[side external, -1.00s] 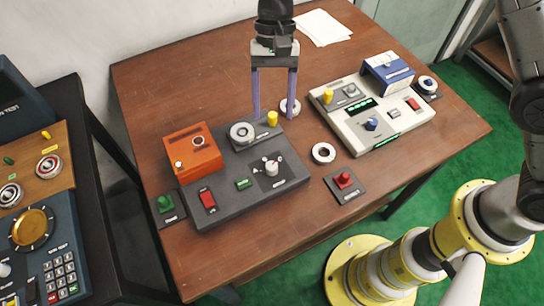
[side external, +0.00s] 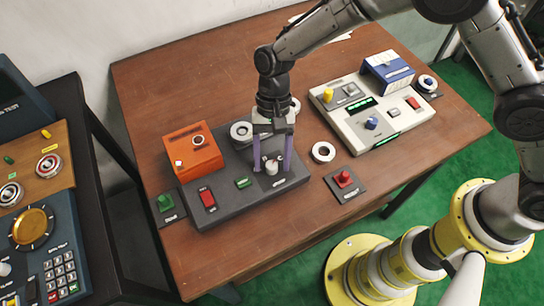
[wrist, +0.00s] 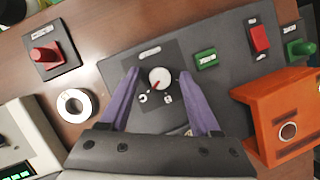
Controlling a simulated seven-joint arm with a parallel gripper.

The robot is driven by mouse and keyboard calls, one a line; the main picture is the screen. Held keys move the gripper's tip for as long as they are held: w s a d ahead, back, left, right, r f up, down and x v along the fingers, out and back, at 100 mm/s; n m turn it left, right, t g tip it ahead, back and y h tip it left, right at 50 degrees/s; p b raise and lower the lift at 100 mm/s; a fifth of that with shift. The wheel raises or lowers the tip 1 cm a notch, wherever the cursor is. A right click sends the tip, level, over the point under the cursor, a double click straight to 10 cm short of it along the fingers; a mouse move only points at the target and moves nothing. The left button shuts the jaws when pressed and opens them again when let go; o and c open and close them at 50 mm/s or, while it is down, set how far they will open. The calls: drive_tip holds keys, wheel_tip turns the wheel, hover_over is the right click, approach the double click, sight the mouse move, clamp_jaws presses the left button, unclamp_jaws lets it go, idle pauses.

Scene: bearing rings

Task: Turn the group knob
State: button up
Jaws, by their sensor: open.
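The group knob (side external: 271,166) is a small white round knob on a dark square plate on the grey console (side external: 235,205). In the wrist view the knob (wrist: 160,77) has a red pointer mark aimed to the lower left, and small symbols on the plate around it. My gripper (side external: 271,171) is over the knob, pointing down, with its two purple fingers on either side of it. In the wrist view the fingers (wrist: 160,72) are spread wide, with gaps between them and the knob. The gripper is open and holds nothing.
To the right are a loose ring (side external: 323,152), a red button (side external: 343,178) and a white console (side external: 345,129). The table's front is clear.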

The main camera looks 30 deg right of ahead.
clamp_jaws()
idle(0.3)
drive_tip(key=shift+n, duration=0.4)
drive_tip(key=n+h, duration=0.1)
drive_tip(key=n, duration=0.2)
drive_tip(key=n+h, duration=0.1)
drive_tip(key=n, duration=0.1)
drive_tip(key=shift+w+a+n+h, duration=0.1)
drive_tip(key=shift+a+n+h, duration=0.05)
drive_tip(key=shift+n+h, duration=0.2)
drive_tip(key=n+h, duration=0.1)
drive_tip(key=n, duration=0.4)
drive_tip(key=shift+a+h, duration=0.15)
drive_tip(key=shift+h, duration=0.2)
drive_tip(key=shift+n, duration=0.25)
unclamp_jaws()
